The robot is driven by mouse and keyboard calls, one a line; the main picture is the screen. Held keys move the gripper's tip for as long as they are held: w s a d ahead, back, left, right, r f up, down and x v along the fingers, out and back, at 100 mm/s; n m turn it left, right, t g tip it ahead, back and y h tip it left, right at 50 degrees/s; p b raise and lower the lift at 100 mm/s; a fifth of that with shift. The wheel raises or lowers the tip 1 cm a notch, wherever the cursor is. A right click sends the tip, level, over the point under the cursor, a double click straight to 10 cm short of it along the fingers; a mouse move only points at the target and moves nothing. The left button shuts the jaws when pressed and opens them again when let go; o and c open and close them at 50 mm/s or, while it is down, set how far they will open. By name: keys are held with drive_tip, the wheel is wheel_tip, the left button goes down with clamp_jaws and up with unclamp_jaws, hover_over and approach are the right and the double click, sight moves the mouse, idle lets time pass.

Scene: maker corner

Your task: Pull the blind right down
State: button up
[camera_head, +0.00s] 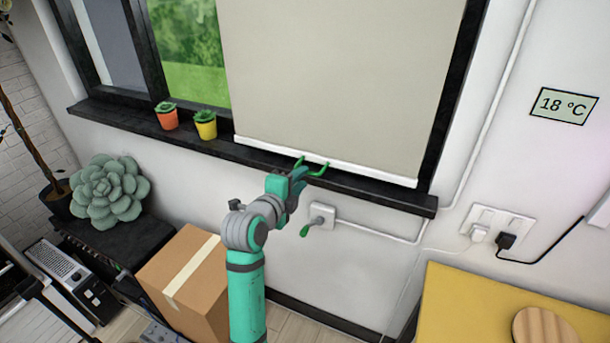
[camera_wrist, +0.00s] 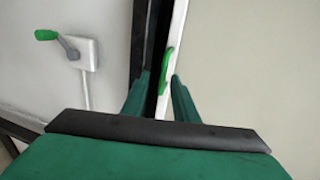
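The beige blind (camera_head: 340,75) hangs over the right part of the window. Its white bottom bar (camera_head: 375,177) appears level with the black sill. A bright green pull handle (camera_wrist: 167,68) is on the bar. My gripper (camera_head: 306,173) is at the bar, near the handle. In the wrist view, my gripper's fingertips (camera_wrist: 159,77) are apart, with the handle showing in and just beyond the gap. I see no finger clearly pressed on it. The handle is partly hidden by my gripper in the head view.
Orange (camera_head: 167,115) and yellow (camera_head: 205,124) plant pots stand on the sill (camera_head: 125,117) left of the blind. A wall box (camera_head: 321,215) with a green-ended lever is below the sill. A cardboard box (camera_head: 190,275) and a yellow table (camera_head: 460,310) stand lower down.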

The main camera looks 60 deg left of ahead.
drive_tip(key=v, duration=0.6)
idle(0.5)
